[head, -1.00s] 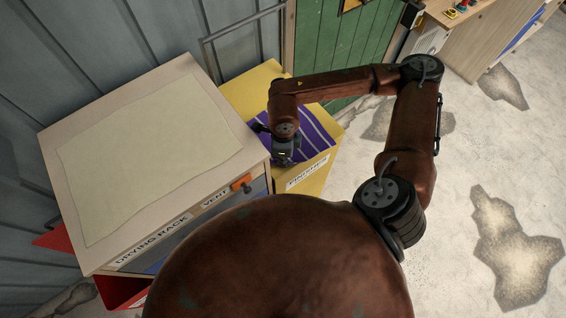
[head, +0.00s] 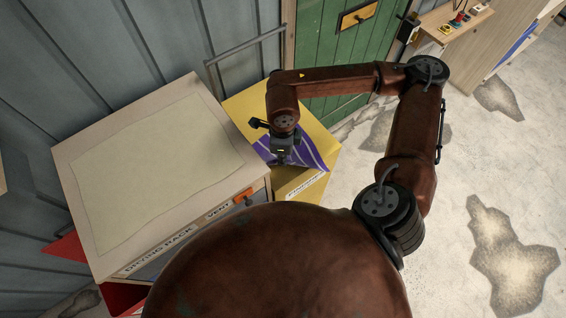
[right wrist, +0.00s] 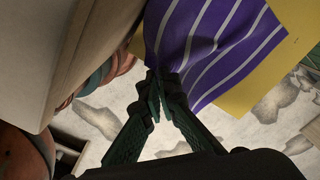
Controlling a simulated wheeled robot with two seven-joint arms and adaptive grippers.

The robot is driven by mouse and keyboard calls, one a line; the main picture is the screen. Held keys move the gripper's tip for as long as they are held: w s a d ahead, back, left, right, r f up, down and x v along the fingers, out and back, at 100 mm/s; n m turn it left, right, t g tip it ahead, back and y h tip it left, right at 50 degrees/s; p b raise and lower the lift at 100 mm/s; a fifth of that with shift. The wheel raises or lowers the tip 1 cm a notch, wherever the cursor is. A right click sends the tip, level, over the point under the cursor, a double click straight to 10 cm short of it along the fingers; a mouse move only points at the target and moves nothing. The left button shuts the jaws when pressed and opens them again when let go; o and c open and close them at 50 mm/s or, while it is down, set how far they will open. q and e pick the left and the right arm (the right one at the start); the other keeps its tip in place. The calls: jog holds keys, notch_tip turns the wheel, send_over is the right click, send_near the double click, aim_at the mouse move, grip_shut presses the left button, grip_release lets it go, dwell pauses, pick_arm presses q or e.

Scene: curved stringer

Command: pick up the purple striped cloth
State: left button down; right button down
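The purple striped cloth (head: 313,153) has pale stripes and is over the top of the yellow box (head: 245,103) in the head view. My right gripper (head: 281,160) is at the cloth's near edge, pointing down. In the right wrist view, the two dark fingertips of the right gripper (right wrist: 160,76) meet on the edge of the cloth (right wrist: 222,48), which gathers into folds there and looks pulled up. How much of the cloth still rests on the box is hard to tell. My left gripper is not in view.
A drying rack cabinet (head: 78,205) with a pale top stands close left of the yellow box. A grey corrugated wall and a green door (head: 335,65) are behind. A wooden bench (head: 470,35) stands at the back right. The floor on the right is clear.

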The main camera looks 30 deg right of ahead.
jog(key=shift+r, duration=0.45)
notch_tip(320, 180, up, 27)
jog(key=p, duration=1)
jog(key=shift+f, duration=0.1)
